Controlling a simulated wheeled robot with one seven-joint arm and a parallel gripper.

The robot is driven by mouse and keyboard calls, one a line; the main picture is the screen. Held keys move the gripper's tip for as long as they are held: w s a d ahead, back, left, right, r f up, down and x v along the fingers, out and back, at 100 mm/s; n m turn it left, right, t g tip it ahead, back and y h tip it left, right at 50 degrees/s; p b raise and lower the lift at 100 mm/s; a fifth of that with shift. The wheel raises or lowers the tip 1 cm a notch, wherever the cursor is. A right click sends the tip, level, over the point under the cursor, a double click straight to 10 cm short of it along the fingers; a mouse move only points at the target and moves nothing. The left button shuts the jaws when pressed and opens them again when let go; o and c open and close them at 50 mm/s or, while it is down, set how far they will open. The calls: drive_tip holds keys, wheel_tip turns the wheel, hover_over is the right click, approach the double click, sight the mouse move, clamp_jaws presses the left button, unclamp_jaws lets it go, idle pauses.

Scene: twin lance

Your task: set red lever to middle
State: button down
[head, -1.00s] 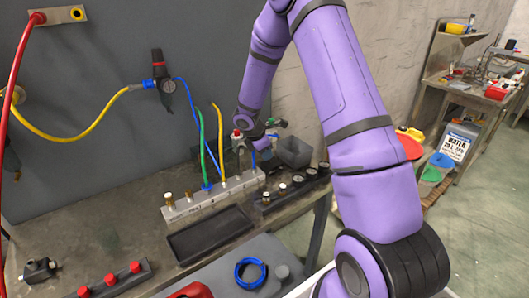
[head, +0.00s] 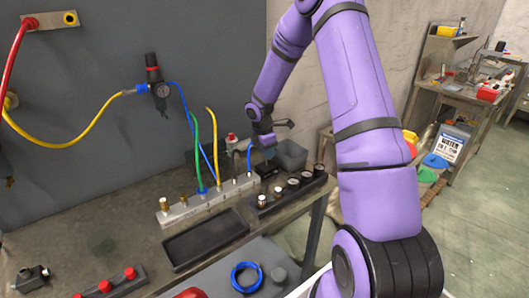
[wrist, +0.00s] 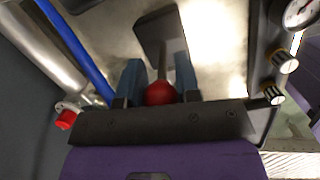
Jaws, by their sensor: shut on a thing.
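The red lever shows in the wrist view as a round red knob (wrist: 160,93) with a grey shaft leading to a dark, flat block (wrist: 158,27). My gripper (wrist: 159,84) is shut on this red knob, one blue-grey finger on each side of it. In the head view my gripper (head: 268,151) is at the back right of the bench, beyond the pale manifold block (head: 215,200). The lever is hidden there by my wrist, and its exact setting cannot be told.
A red cap (wrist: 66,120) on a metal fitting and a blue hose (wrist: 75,50) are left of my gripper. A black tray (head: 205,240) lies in front of the manifold.

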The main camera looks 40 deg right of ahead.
drive_tip(key=shift+d, duration=0.15)
drive_tip(key=c, duration=0.8)
unclamp_jaws()
drive_tip(key=r, duration=0.3)
drive_tip(key=a+r, duration=0.1)
drive_tip(key=r, duration=0.3)
drive_tip(key=a+r, duration=0.1)
drive_tip(key=r, duration=0.2)
drive_tip(key=shift+r, duration=0.3)
